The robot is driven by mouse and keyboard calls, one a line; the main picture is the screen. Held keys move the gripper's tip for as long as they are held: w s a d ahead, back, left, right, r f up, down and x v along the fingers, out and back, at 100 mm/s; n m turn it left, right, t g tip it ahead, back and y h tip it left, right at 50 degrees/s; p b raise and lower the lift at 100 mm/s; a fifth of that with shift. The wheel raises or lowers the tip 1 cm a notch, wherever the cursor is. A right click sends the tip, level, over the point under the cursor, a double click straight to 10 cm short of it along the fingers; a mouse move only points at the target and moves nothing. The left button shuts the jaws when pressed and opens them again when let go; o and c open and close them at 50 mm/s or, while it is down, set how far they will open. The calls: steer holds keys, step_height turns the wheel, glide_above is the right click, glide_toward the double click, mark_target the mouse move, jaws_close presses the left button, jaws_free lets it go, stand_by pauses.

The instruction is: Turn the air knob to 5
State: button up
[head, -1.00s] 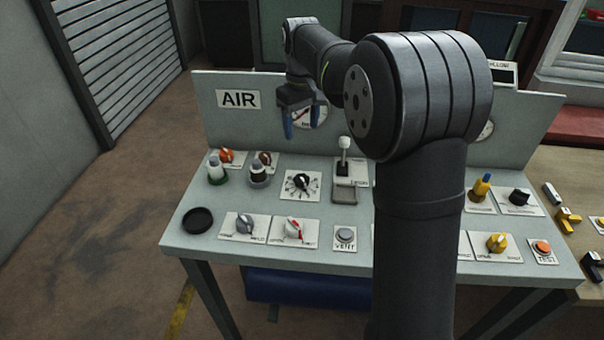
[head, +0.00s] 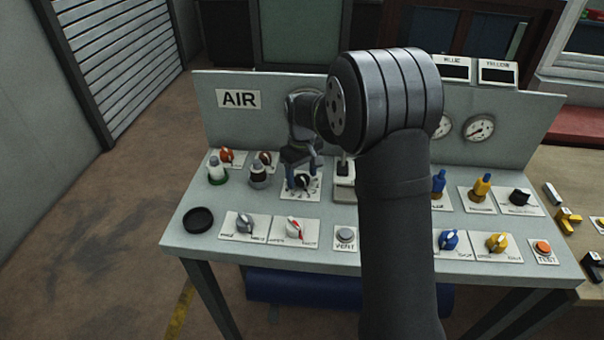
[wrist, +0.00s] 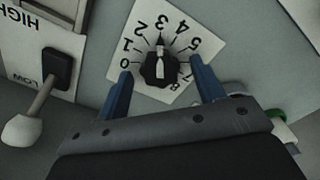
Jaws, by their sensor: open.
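The air knob (head: 302,182) is a black knob on a white numbered dial plate (wrist: 187,20), below the AIR sign (head: 239,99). In the wrist view the black knob (wrist: 158,70) has a white pointer mark that looks aimed near the 3. The 5 (wrist: 194,43) is printed to the upper right of the knob. My gripper (wrist: 161,69) is open, with one blue finger on each side of the knob and visible gaps between. In the head view my gripper (head: 303,175) is low over the dial and partly hides it.
A lever with a white ball (wrist: 22,130) stands close by on the HIGH/LOW plate. Green-based (head: 217,172) and dark-based (head: 259,175) valves stand left of the dial. A VENT button (head: 345,236) and other knobs line the panel front.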

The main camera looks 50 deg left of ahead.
steer(key=shift+f, duration=0.1)
steer(key=c, duration=1)
steer(key=shift+o, duration=0.2)
steer(key=shift+m, duration=0.3)
steer(key=m, duration=1.1)
steer(key=o, duration=1)
steer(key=shift+c, duration=0.2)
